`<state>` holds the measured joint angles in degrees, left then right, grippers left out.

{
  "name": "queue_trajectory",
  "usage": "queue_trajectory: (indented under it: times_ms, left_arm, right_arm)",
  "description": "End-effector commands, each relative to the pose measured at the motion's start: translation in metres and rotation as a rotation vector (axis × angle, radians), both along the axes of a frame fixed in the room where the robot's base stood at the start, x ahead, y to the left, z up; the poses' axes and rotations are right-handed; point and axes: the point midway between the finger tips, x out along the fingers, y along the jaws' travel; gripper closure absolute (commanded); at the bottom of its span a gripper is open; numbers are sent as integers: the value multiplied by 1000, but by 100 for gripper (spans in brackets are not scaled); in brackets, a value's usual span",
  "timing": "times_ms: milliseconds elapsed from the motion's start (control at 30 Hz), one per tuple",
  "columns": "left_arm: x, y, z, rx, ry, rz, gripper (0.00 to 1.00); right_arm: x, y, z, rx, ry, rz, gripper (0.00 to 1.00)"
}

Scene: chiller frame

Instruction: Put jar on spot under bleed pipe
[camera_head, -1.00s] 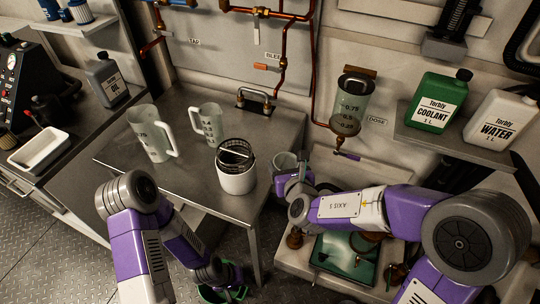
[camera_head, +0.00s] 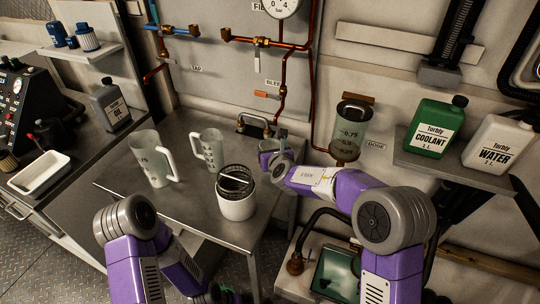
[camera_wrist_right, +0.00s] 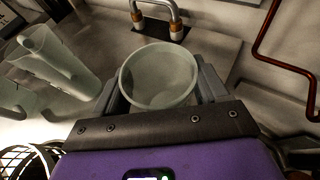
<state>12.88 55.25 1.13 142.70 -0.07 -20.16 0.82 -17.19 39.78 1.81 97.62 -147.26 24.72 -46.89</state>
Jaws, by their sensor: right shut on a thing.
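My right gripper (camera_head: 272,152) is shut on a pale, greyish, open-topped jar (camera_head: 268,145). It holds the jar near the back right corner of the steel table. In the right wrist view the round jar (camera_wrist_right: 159,76) sits upright between the two fingers (camera_wrist_right: 160,85), and its inside looks empty. The copper bleed pipe (camera_head: 282,95) runs down the wall below the bleed label, close behind the jar. The spot under it is not clearly visible. I cannot tell whether the jar touches the table. My left gripper (camera_head: 222,296) is mostly cut off at the bottom edge.
A metal loop with copper fittings (camera_head: 254,122) stands behind the jar. Two clear jugs (camera_head: 150,160) (camera_head: 208,150) and a white pot with a wire basket (camera_head: 236,205) stand on the steel table (camera_head: 185,215). A dosing cylinder (camera_head: 349,130) hangs to the right.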

Motion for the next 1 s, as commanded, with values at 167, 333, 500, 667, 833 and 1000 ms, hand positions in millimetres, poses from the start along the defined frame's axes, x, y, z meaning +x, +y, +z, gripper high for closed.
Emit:
queue_trajectory:
  times_ms: [167,333,500,667,833,1000]
  left_arm:
    - [0,0,1,0,0,0,57]
    - [0,0,-13,0,0,0,57]
    - [0,0,-13,0,0,0,57]
    - [0,0,-13,0,0,0,57]
    - [0,0,-16,0,0,0,57]
    - [0,0,-16,0,0,0,57]
  right_arm:
    - [9,2,0,0,-2,-1,57]
    - [9,2,-31,0,2,0,57]
    - [9,2,-36,0,-1,-1,57]
    - [9,2,-35,0,-1,-1,57]
    - [9,2,-38,0,-1,-1,19]
    - [9,2,-37,0,-1,0,2]
